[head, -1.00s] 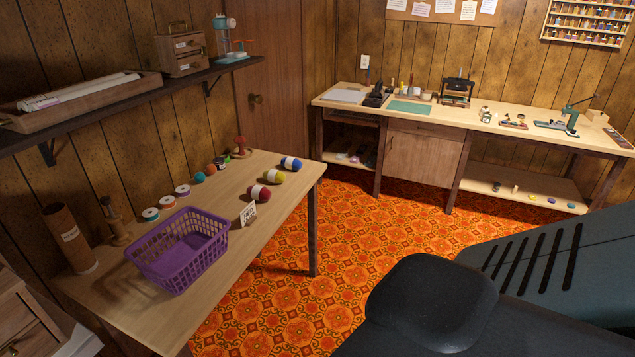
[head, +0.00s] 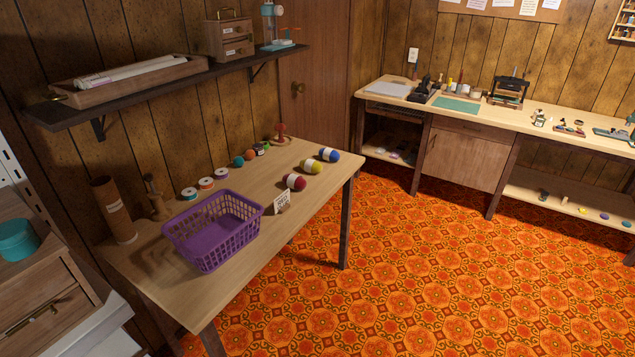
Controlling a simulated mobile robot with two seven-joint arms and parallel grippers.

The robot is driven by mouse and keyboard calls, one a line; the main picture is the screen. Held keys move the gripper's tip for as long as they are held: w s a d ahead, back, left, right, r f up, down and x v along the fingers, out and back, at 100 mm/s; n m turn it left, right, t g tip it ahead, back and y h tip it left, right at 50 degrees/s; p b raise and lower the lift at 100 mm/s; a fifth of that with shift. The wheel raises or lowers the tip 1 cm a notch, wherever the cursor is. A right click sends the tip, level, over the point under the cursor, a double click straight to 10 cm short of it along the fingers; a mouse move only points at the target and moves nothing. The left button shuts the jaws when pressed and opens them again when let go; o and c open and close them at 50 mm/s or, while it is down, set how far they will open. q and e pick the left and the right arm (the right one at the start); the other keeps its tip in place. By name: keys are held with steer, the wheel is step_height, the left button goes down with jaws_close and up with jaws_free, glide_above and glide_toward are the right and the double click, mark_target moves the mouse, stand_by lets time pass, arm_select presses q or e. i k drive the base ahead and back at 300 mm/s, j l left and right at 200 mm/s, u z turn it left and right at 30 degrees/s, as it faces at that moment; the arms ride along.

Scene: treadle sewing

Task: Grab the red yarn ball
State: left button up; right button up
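The red yarn ball (head: 294,182) has a pale label band. It lies on the wooden table (head: 262,262) near its front edge, just behind a small white sign card (head: 282,202). A purple plastic basket (head: 213,232) stands to the left of the red ball and looks empty. Neither of my grippers shows in the head view.
Thread spools (head: 206,183) and small balls line the table's back side. A cardboard tube (head: 113,210) stands at the left end. A shelf (head: 180,80) overhangs behind. A drawer cabinet (head: 45,290) is at the lower left. The patterned floor (head: 400,270) before the table is clear.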

mark_target(296, 181)
steer(key=i+l, duration=0.25)
steer(key=i, duration=0.25)
steer(key=i+l, duration=0.2)
steer(key=i, duration=0.3)
steer(key=i+l, duration=0.25)
steer(key=i, duration=0.25)
